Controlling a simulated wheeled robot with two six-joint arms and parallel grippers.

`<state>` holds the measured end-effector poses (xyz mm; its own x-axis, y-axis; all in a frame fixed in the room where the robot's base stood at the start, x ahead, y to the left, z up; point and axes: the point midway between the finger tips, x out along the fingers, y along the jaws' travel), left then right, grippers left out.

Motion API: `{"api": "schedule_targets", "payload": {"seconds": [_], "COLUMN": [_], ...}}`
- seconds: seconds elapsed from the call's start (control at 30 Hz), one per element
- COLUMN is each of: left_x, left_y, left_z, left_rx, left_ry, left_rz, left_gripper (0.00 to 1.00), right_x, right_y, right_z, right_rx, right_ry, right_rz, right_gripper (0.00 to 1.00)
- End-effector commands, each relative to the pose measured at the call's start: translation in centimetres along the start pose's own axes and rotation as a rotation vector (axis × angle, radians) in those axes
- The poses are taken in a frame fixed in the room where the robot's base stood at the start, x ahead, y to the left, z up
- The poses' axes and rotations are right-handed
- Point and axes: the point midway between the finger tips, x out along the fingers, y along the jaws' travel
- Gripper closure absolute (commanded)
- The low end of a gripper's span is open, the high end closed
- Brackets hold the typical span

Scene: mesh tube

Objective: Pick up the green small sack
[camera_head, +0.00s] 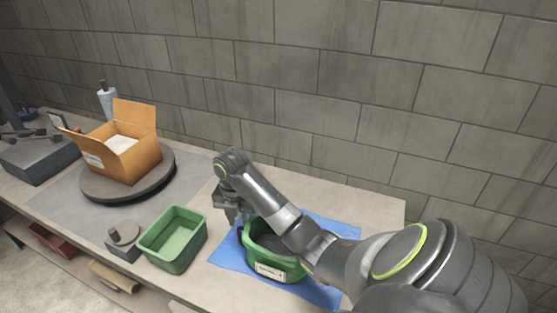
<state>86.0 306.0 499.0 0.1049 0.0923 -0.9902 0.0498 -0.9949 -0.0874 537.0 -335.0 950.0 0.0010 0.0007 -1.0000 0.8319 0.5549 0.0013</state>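The green small sack (257,264) sits on a blue mat (225,255) toward the front of the table. It looks rounded, with a dark top or inside and a pale label on its front. My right arm crosses over it and hides much of its top and right side. My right gripper (232,216) points down at the sack's upper left edge. Whether its fingers touch the sack or are closed is too small to tell. My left gripper is not in view.
A green open bin (173,239) stands left of the mat, with a small dark block (124,242) beside it. An open cardboard box (124,151) sits on a round dark turntable (160,183). A grey block wall rises behind. Bare table (380,207) shows at the right.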

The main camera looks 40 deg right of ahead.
Motion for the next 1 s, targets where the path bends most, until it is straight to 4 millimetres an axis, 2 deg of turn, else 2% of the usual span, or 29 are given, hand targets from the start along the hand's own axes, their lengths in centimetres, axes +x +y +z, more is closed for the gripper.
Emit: {"api": "schedule_targets", "payload": {"seconds": [0.27,0.43,0.63,0.67,0.87,1.0], "left_x": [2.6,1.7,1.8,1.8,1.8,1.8], "left_y": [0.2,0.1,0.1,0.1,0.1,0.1], "left_z": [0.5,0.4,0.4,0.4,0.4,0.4], "left_rx": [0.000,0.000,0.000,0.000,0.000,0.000], "left_ry": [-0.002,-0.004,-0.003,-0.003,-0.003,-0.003], "left_rz": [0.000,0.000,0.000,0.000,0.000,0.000], "left_gripper": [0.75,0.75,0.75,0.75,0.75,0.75], "right_x": [3.2,4.7,5.0,5.0,4.9,4.9], "right_y": [0.2,0.2,0.2,0.2,0.2,0.2], "right_z": [-0.1,-0.1,-0.1,-0.1,-0.1,-0.1], "right_rx": [0.000,0.002,0.000,0.000,0.000,0.000], "right_ry": [0.001,0.001,-0.001,-0.001,-0.001,-0.001], "right_rz": [0.000,-0.001,-0.001,0.000,0.000,0.000], "right_gripper": [0.73,0.73,0.73,0.74,1.00,1.00]}}
